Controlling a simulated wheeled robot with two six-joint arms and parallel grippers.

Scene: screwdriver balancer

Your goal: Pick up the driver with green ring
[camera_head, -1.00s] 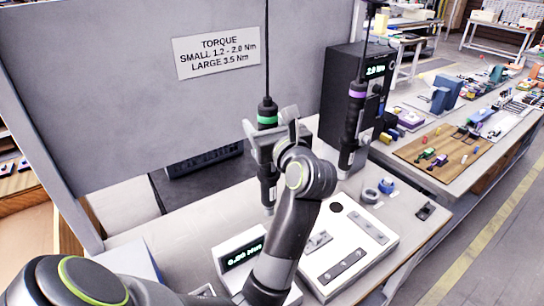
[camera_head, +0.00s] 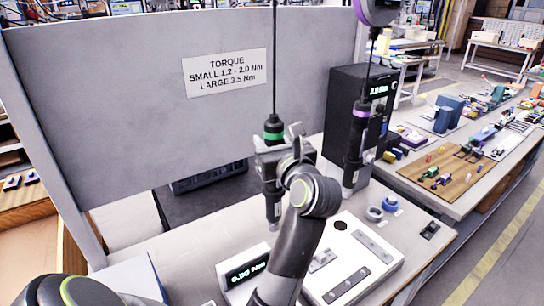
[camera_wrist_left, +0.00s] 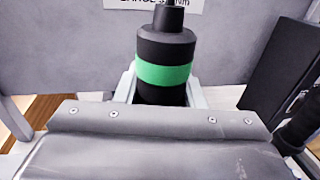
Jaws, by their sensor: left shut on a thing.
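The driver with the green ring (camera_head: 273,131) hangs upright on a cable in the middle of the head view. My left gripper (camera_head: 270,157) is shut around its body, just below the green ring. In the left wrist view the driver's black top and green ring (camera_wrist_left: 164,75) stand between the fingers of the left gripper (camera_wrist_left: 160,95). The driver's lower tip (camera_head: 274,222) is above the table, left of the white plate. A second driver with a purple ring (camera_head: 360,110) hangs to the right. My right gripper is not in view.
A torque display box (camera_head: 245,266) and a white fixture plate (camera_head: 355,262) stand below the driver. A black box with a display (camera_head: 345,100) stands behind the purple driver. A grey panel with a torque sign (camera_head: 226,73) is behind.

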